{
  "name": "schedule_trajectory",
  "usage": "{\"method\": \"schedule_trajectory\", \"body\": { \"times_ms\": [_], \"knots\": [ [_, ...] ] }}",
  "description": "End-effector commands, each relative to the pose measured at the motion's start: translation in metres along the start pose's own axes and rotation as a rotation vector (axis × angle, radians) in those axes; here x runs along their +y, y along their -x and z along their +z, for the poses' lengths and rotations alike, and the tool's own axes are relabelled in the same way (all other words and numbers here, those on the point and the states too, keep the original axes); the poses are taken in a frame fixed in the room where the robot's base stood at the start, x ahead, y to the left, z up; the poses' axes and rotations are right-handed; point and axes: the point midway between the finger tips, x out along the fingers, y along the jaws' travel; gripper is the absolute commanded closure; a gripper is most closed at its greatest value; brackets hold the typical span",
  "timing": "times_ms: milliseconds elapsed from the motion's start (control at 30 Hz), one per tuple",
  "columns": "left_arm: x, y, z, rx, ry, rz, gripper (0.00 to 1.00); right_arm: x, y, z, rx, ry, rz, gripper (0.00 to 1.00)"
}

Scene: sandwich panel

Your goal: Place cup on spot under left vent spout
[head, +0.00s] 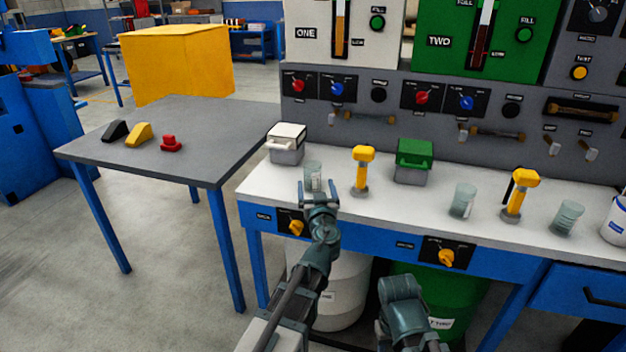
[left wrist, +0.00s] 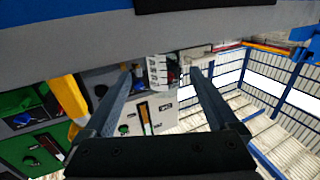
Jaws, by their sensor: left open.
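A clear cup (head: 312,171) stands on the white bench top at the left, between a white-lidded box and a yellow-handled lever. My left gripper (head: 319,187) is open at the front of this cup, overlapping its lower part in the head view; I cannot tell whether the cup is between the fingers. In the left wrist view, the open fingers (left wrist: 165,95) frame the panel, and I cannot make out a cup. A left spout fitting (head: 333,119) shows on the grey panel behind the cup; any marked spot below it cannot be made out.
The white-lidded box (head: 286,150), yellow lever (head: 362,168) and green-lidded box (head: 414,163) stand close by. More clear cups (head: 463,201) (head: 567,217) and a second yellow lever (head: 519,190) are further right. A grey table (head: 190,150) holds small parts at the left.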

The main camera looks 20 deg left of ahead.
Motion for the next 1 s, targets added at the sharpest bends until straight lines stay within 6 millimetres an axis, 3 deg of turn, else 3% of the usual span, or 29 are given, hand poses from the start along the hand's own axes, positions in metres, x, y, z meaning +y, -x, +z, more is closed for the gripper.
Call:
{"method": "schedule_trajectory", "body": {
  "times_ms": [33, 100, 400, 867, 1000],
  "knots": [
    [-0.001, 0.017, 0.000, 0.000, 0.000, 0.003, 0.07, 0.000, 0.000, 0.000, 0.000, 0.000, 0.000, 0.50],
    [-0.002, 0.032, 0.000, 0.000, 0.000, 0.001, 0.07, 0.000, 0.000, 0.000, 0.000, 0.000, 0.000, 0.50],
    [0.000, 0.075, 0.000, 0.000, 0.000, 0.001, 0.07, 0.000, 0.000, 0.000, 0.000, 0.000, 0.000, 0.50],
    [0.000, 0.083, 0.000, -0.002, -0.001, -0.002, 0.07, 0.000, 0.000, 0.000, 0.000, 0.000, 0.000, 0.50],
    [-0.009, 0.086, 0.013, -0.062, -0.022, -0.062, 0.07, 0.000, 0.000, 0.000, 0.000, 0.000, 0.000, 0.50]
  ]
}}
